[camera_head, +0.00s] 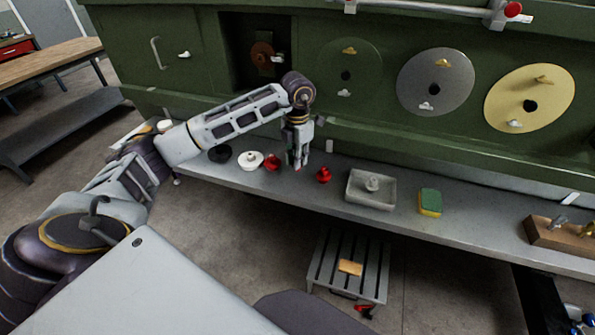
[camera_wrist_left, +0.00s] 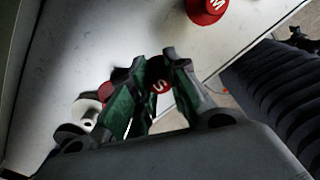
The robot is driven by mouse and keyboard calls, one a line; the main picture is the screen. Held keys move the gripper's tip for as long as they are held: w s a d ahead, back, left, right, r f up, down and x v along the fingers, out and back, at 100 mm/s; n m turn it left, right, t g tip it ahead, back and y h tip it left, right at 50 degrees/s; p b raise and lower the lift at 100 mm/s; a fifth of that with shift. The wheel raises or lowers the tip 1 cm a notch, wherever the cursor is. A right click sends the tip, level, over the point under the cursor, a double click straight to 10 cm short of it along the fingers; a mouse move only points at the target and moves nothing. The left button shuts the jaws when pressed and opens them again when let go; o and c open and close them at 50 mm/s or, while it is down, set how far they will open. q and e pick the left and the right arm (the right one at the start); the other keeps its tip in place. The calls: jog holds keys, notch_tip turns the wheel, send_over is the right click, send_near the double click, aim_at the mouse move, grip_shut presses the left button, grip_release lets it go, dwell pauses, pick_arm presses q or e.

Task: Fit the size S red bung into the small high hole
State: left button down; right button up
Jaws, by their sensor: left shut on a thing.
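My left gripper (camera_head: 298,160) reaches down over the grey shelf (camera_head: 445,238) and also fills the middle of the left wrist view (camera_wrist_left: 155,85). Its green-padded fingers are shut on the red bung marked S (camera_wrist_left: 160,87). In the head view the fingers mostly hide this bung, close above or on the shelf. A red bung marked M (camera_wrist_left: 205,8) stands apart; it is to the right of the gripper in the head view (camera_head: 323,175). Dark holes show in the green disc (camera_head: 346,60), the grey disc (camera_head: 450,80) and the yellow disc (camera_head: 555,90) on the wall. My right gripper is not in view.
Left of the gripper stand another red bung (camera_head: 272,162), a white bung (camera_head: 249,161) and a black bung (camera_head: 220,153). To the right are a grey tray (camera_head: 357,200), a sponge (camera_head: 430,202) and a wooden block (camera_head: 550,236). A slatted stool (camera_head: 330,270) stands below.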

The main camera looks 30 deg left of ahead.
pick_arm(q)
jog(key=shift+r, duration=0.15)
jog(key=shift+r+p, duration=0.9)
jog(key=shift+r, duration=0.5)
